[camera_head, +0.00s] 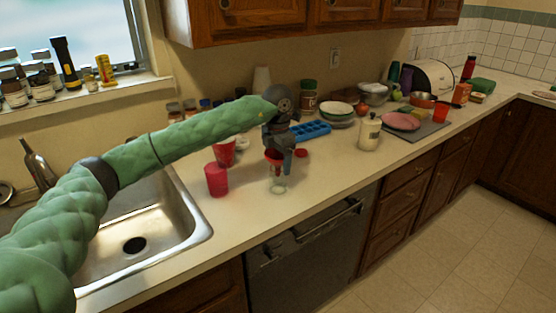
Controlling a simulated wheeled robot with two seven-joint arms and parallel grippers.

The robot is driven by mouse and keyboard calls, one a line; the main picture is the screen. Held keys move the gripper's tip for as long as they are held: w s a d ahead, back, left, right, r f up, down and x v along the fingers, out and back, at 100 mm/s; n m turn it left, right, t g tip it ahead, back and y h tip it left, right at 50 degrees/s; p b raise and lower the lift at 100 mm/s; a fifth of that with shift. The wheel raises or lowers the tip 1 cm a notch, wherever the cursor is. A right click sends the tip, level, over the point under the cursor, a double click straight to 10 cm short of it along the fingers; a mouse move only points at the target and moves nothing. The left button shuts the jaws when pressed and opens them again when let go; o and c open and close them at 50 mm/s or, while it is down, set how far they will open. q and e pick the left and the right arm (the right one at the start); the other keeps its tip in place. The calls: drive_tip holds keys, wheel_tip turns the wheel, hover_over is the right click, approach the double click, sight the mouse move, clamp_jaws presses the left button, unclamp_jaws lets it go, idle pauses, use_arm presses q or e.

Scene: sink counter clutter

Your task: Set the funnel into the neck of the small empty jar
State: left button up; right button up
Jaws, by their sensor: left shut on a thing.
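My left gripper (284,152) points down over the counter and is shut on the red funnel (273,156). The fingers partly hide the funnel. The small clear jar (278,184) stands upright on the counter directly below, and it looks empty. The funnel's lower end is at the jar's mouth in the picture. I cannot tell whether it is inside the neck or just above it. My right gripper is out of view.
Red cups (217,180) stand left of the jar, near the sink (150,250). Behind are a blue tray (310,131) and stacked bowls (336,112). A cream bottle (369,134) stands further right. The counter front is clear.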

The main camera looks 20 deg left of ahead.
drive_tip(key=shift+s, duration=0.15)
use_arm(q)
drive_tip(key=o, duration=0.8)
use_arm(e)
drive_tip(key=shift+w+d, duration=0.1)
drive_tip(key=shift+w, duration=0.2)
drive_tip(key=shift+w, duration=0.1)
use_arm(q)
drive_tip(key=shift+r, duration=0.25)
wheel_tip(320, 180, up, 2)
drive_tip(key=shift+r+b, duration=0.1)
drive_tip(key=shift+b, duration=0.5)
wheel_tip(320, 180, up, 4)
drive_tip(key=shift+f+b, duration=0.2)
drive_tip(key=shift+b, duration=0.25)
drive_tip(key=shift+r, duration=0.7)
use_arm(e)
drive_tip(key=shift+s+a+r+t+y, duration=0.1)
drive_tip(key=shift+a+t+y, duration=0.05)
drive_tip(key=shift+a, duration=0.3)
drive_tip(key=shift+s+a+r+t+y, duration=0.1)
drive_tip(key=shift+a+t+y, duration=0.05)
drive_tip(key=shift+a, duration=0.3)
